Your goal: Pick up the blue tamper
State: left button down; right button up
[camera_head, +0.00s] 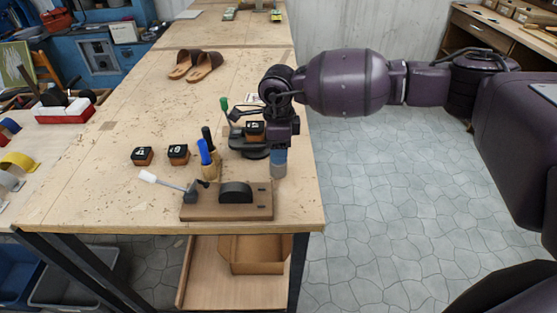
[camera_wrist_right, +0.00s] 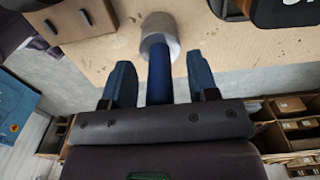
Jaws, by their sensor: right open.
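The blue tamper (camera_head: 279,170) stands upright near the right edge of the workbench (camera_head: 110,190). It has a grey lower end and a blue handle. My right gripper (camera_head: 280,149) is over it, pointing down. In the right wrist view the tamper (camera_wrist_right: 160,42) shows its grey end on the bench and its blue handle between the two open fingers (camera_wrist_right: 161,82). A gap shows on each side of the handle. Its upper end is hidden behind the gripper body. My left gripper is in neither view.
Blue- and black-handled tools (camera_head: 208,155) stand close by. Black-topped blocks (camera_head: 178,153) sit farther left, brown sandals (camera_head: 195,66) farther back. The middle bench is mostly clear.

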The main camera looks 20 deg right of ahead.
grip_shut()
jog(key=shift+r, duration=0.15)
notch_tip(320, 180, up, 20)
jog(key=b, duration=0.1)
dwell(0.7)
